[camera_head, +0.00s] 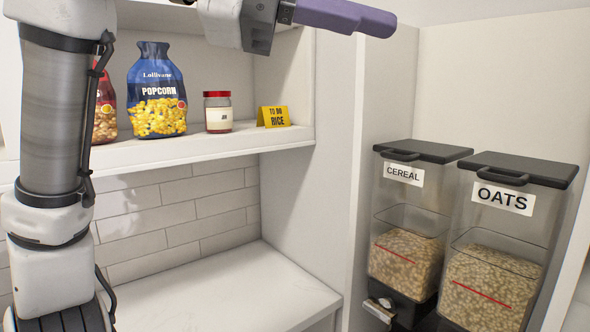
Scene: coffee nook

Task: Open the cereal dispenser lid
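The cereal dispenser (404,225) is a clear bin labelled CEREAL, partly filled with flakes, at the right of the head view. Its black lid (432,150) lies flat and closed on top, with a small black handle (400,155) at its front edge. My gripper (345,16) is at the top of the view, up and to the left of the lid and apart from it. It shows as a purple finger pointing right. I cannot make out a gap between two fingers, and I see nothing held.
An OATS dispenser (497,245) with a black lid stands close on the right. A shelf (170,150) at left holds a popcorn bag (157,90), a red bag (105,110), a jar (218,112) and a yellow card (273,116). The white counter (230,290) below is clear.

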